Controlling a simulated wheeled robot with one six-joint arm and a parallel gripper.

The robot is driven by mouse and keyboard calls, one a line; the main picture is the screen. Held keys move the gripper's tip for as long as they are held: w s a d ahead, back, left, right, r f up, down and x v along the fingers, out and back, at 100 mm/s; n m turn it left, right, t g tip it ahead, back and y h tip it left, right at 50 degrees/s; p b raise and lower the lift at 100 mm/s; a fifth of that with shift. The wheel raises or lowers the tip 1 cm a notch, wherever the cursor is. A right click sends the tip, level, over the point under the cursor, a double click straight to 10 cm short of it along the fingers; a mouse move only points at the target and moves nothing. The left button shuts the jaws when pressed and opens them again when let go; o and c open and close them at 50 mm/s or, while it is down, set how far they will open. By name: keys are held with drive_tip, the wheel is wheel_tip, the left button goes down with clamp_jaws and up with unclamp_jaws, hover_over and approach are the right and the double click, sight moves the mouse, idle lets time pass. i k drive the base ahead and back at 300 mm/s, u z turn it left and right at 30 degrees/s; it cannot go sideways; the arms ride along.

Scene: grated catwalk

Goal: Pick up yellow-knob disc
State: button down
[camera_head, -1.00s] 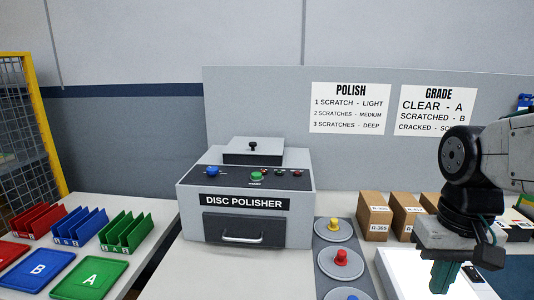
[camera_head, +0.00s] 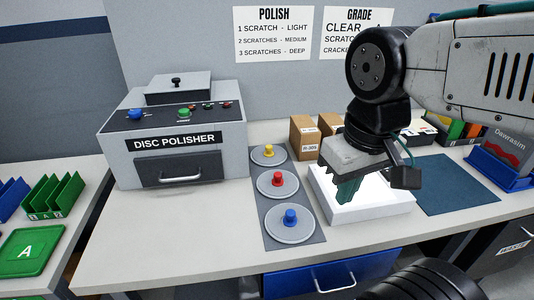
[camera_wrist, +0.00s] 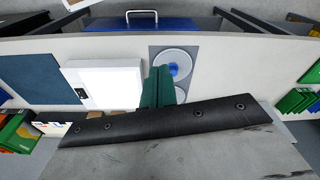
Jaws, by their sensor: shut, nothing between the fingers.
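The yellow-knob disc (camera_head: 268,154) lies at the back of a grey mat (camera_head: 272,232) in the head view, to the right of the disc polisher. A red-knob disc (camera_head: 278,183) lies in front of it and a blue-knob disc (camera_head: 290,224) nearest. My gripper (camera_head: 346,190) is shut and empty, pointing down above the white light box, right of the discs. In the wrist view my gripper (camera_wrist: 161,88) shows beside the blue-knob disc (camera_wrist: 174,69). The yellow-knob disc is hidden there.
The disc polisher (camera_head: 174,135) stands at the left. The white light box (camera_head: 372,208) lies right of the mat. Brown boxes (camera_head: 304,137) stand behind. A blue mat (camera_head: 456,184) is further right. The bench in front of the polisher is clear.

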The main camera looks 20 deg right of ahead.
sight(265, 156)
drive_tip(key=k, duration=1)
drive_tip(key=u, duration=1.6)
drive_tip(key=i, duration=1.3)
drive_tip(key=z, duration=2.05)
drive_tip(key=i, duration=0.5)
